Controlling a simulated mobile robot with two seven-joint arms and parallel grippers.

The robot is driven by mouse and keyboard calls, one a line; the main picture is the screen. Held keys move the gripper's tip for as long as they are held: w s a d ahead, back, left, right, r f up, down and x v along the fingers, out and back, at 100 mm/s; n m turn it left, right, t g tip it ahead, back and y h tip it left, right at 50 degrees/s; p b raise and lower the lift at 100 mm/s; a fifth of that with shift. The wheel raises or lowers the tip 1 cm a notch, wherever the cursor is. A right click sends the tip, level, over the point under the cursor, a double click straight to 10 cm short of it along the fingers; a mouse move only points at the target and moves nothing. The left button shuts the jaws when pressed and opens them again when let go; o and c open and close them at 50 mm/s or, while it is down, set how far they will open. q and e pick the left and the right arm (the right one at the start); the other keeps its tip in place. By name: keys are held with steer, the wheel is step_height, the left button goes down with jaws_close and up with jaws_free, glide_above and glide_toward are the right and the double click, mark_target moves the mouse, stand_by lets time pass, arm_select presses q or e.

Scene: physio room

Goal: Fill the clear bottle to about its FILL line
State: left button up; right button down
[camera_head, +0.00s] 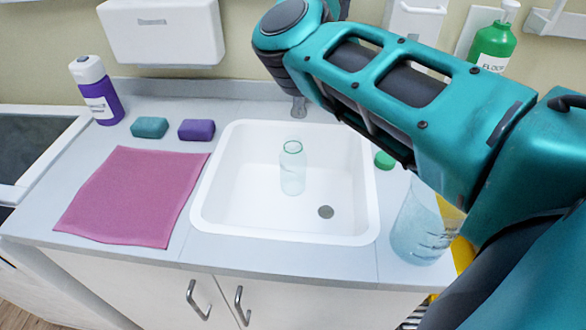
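The clear bottle (292,172) stands upright and uncapped in the white sink (245,205), left of the drain. It looks empty. I cannot make out a FILL line on it. A grey faucet spout (299,106) shows behind the bottle at the sink's back edge. The rest of the faucet is hidden by my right arm. That arm crosses the upper right of the view, with its far end above the spout. The fingers of my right gripper do not show. My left arm and gripper are out of view.
A green cap (384,160) lies right of the sink. A larger clear container (418,232) stands at the right, partly behind my arm. A pink cloth (132,197), teal block (149,127), purple block (196,130) and purple bottle (101,98) are left. A green bottle (492,46) is back right.

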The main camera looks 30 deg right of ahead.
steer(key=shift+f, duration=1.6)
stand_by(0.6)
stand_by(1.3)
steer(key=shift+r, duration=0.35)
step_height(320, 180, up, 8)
steer(key=shift+p, duration=0.4)
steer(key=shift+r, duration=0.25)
